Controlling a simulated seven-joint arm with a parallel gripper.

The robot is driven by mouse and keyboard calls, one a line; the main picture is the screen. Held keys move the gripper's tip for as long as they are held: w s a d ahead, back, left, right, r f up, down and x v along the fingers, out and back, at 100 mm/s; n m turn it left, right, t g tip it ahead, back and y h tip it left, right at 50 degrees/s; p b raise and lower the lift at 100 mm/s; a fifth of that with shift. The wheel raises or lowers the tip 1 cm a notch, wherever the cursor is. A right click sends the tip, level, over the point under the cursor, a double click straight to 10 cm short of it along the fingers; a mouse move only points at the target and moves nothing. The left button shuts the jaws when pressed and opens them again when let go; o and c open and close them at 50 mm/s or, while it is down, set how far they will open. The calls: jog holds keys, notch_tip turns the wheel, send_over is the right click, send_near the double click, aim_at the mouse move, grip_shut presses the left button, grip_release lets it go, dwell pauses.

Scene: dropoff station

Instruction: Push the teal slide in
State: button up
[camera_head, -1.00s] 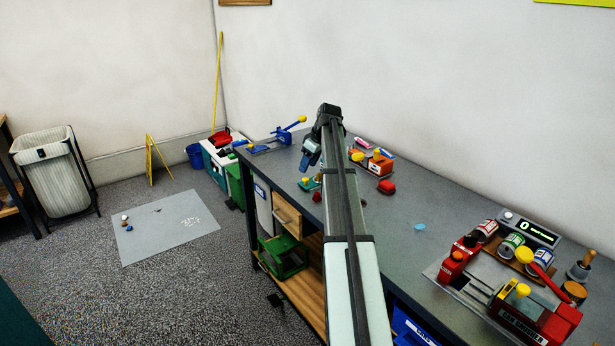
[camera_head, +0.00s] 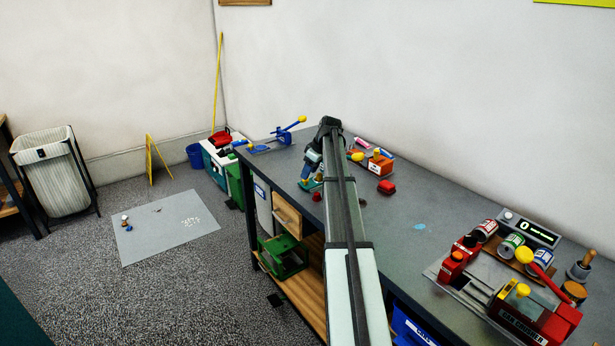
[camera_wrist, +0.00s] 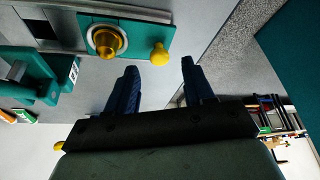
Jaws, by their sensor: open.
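The teal slide (camera_wrist: 142,35) is a flat teal plate at the top of the wrist view. It carries a yellow ball knob (camera_wrist: 160,54) at its right end and a round brass-yellow knob (camera_wrist: 107,41) in a pale ring. Pale metal rails run along it. A teal bracket (camera_wrist: 40,85) stands at the left. My gripper (camera_wrist: 159,66) is open and empty, its two blue fingers apart, with the ball knob showing between and beyond the tips. Contact cannot be told. In the head view my gripper (camera_head: 311,167) is low over the teal fixture (camera_head: 312,184), which my arm partly hides.
A red block (camera_head: 386,187) and an orange-and-yellow device (camera_head: 379,163) stand right of my arm. A blue lever clamp (camera_head: 283,137) is at the table's far end. A red can crusher (camera_head: 530,312) fills the near right. The table's (camera_head: 385,240) middle is mostly clear.

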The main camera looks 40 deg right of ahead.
aim_at(314, 179)
jog(key=shift+x, duration=1.55)
grip_shut()
